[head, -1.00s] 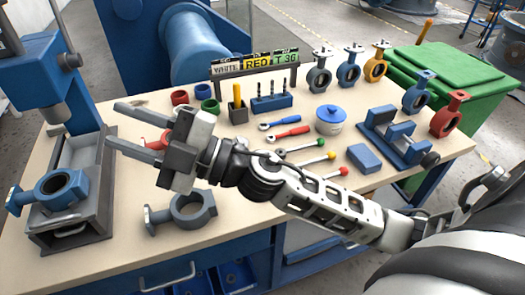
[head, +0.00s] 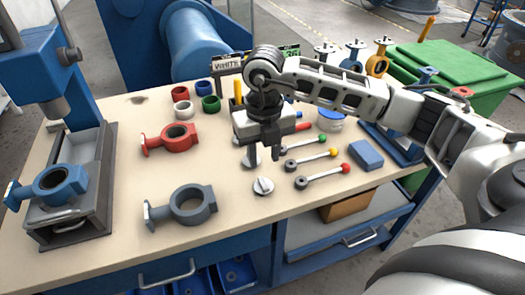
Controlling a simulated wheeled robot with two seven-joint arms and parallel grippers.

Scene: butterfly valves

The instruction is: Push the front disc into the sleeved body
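A small grey disc (head: 263,186) with a raised bar across it lies flat on the table's front middle. My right gripper (head: 263,157) points down just behind it, fingers apart; I see nothing held between them. A pale round piece at its left finger is mostly hidden; I cannot tell what it is. A blue valve body (head: 74,189) lies on the press bed at left, its bore dark. A grey body (head: 190,221) and a red body (head: 168,145) lie on the table. I cannot tell surely which is sleeved. My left gripper is out of view.
The blue press (head: 40,75) stands at left. Red, white, green and blue rings (head: 211,103) are at the back. Handles with green and red knobs (head: 322,178) and a blue block (head: 366,156) lie at right.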

